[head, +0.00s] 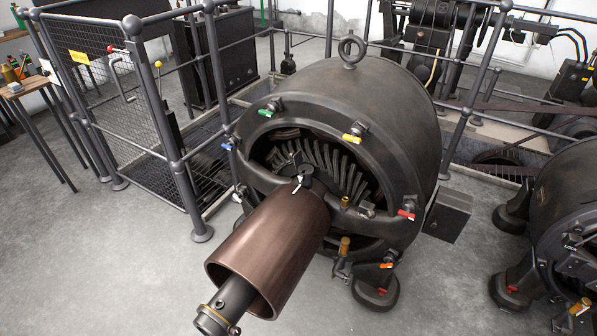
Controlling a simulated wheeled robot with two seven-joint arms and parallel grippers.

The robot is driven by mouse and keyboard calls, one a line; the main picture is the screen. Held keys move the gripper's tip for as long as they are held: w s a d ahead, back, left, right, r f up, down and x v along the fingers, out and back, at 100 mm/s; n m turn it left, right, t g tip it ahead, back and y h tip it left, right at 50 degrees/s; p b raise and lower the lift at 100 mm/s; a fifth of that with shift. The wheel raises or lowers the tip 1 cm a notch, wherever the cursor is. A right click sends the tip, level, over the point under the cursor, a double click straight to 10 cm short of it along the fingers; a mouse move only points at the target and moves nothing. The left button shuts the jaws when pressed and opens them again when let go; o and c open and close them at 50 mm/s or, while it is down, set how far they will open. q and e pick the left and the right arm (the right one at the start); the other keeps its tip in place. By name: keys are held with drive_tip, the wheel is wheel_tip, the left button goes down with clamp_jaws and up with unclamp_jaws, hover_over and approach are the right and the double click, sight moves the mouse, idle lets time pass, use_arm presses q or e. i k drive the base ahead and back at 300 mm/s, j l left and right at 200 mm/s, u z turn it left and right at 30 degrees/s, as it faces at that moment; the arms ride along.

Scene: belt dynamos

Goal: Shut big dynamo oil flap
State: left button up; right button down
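The big dynamo (375,115) stands in the middle of the head view, a dark round housing with a lifting eye on top. Its open front shows the windings. A brown pulley drum (272,245) on a shaft sticks out toward me. A dark bearing fitting with a small pale-tipped part (299,181) sits above the drum's inner end. I cannot tell for sure whether this fitting is the oil flap, or whether a flap stands open. Brass cups (345,246) show beside the drum. Neither of my grippers is in view.
Green, blue, yellow, red and orange handles sit around the dynamo's front. A smaller machine (565,215) stands at the right edge. Railings (185,170) and a mesh gate (125,110) stand at the left and behind. The floor (110,260) at lower left is clear.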

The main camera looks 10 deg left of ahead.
sight(297, 159)
drive_tip(key=j+z, duration=0.2)
drive_tip(key=j, duration=0.3)
drive_tip(key=j+z, duration=0.15)
drive_tip(key=j, duration=0.35)
drive_tip(key=k+j+z, duration=0.2)
drive_tip(key=j, duration=0.25)
drive_tip(key=j+z, duration=0.2)
drive_tip(key=j, duration=0.3)
drive_tip(key=i+j+z, duration=0.2)
drive_tip(key=j, duration=0.25)
drive_tip(key=i+j+z, duration=0.2)
drive_tip(key=j, duration=0.25)
drive_tip(key=j+z, duration=0.2)
drive_tip(key=j, duration=0.3)
drive_tip(key=i+j+z, duration=0.2)
drive_tip(key=j, duration=0.3)
drive_tip(key=i+j+z, duration=0.2)
drive_tip(key=j, duration=0.2)
